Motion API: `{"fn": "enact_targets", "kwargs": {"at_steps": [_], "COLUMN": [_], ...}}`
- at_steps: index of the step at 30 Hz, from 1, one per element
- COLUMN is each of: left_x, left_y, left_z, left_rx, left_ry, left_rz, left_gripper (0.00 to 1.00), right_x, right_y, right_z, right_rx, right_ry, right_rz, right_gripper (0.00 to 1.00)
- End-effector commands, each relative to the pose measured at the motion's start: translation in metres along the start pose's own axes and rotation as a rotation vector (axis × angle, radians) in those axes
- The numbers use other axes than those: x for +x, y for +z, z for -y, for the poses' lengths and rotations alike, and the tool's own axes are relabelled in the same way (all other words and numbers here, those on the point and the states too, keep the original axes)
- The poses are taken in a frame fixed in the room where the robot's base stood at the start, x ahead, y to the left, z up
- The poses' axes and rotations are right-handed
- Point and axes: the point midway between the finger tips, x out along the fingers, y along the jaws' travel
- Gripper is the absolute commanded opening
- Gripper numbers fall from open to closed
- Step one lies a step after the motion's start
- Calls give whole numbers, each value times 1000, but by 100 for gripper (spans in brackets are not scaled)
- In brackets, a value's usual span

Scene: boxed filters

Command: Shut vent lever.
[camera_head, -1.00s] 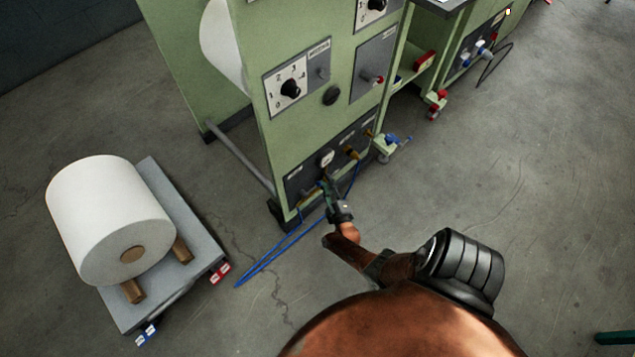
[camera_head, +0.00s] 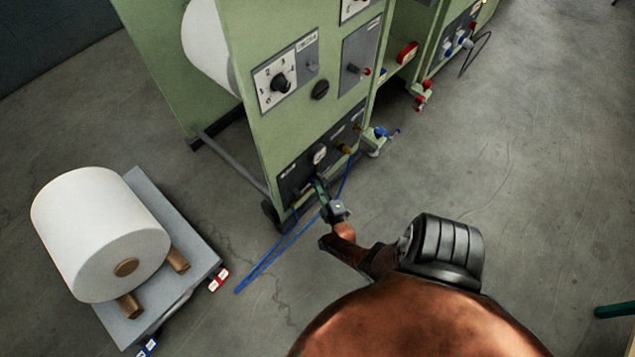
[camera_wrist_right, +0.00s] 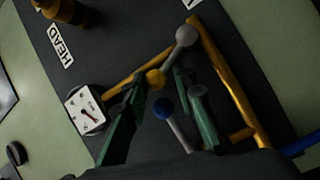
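In the right wrist view a dark panel (camera_wrist_right: 135,22) carries brass pipes (camera_wrist_right: 223,80) and several ball-ended levers. No readable label shows which is the vent lever. My right gripper (camera_wrist_right: 160,80) is open, its two green fingers on either side of the yellow ball, with the grey ball just beyond the tips. Contact cannot be told. In the head view this gripper (camera_head: 318,187) is at the low dark panel of the green machine (camera_head: 225,60). My left gripper is not in view.
Blue hose (camera_head: 265,265) lies on the floor below the panel. A pallet (camera_head: 195,235) with a large white roll (camera_head: 100,235) stands at left. Floor at right is mostly clear.

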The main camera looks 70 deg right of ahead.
Motion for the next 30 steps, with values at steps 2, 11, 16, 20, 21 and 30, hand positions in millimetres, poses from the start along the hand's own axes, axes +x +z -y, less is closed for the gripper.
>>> {"fn": "enact_targets", "kwargs": {"at_steps": [2, 11, 16, 20, 21, 30], "left_x": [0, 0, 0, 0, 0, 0], "left_y": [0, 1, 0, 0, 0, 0], "left_z": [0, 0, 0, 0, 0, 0], "left_rx": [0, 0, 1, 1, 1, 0], "left_ry": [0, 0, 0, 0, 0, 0], "left_rz": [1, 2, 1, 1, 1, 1], "left_gripper": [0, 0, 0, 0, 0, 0], "right_x": [-1, -1, -3, -16, -23, -85], "right_y": [9, 0, 0, 1, 1, 2], "right_z": [-2, 1, 2, 2, 2, 1], "right_rx": [-6, -1, 1, 3, 3, 1], "right_ry": [1, -3, -4, -5, -5, -4], "right_rz": [10, 0, -1, 1, 2, 3], "right_gripper": [29, 40, 40, 40, 40, 40]}}
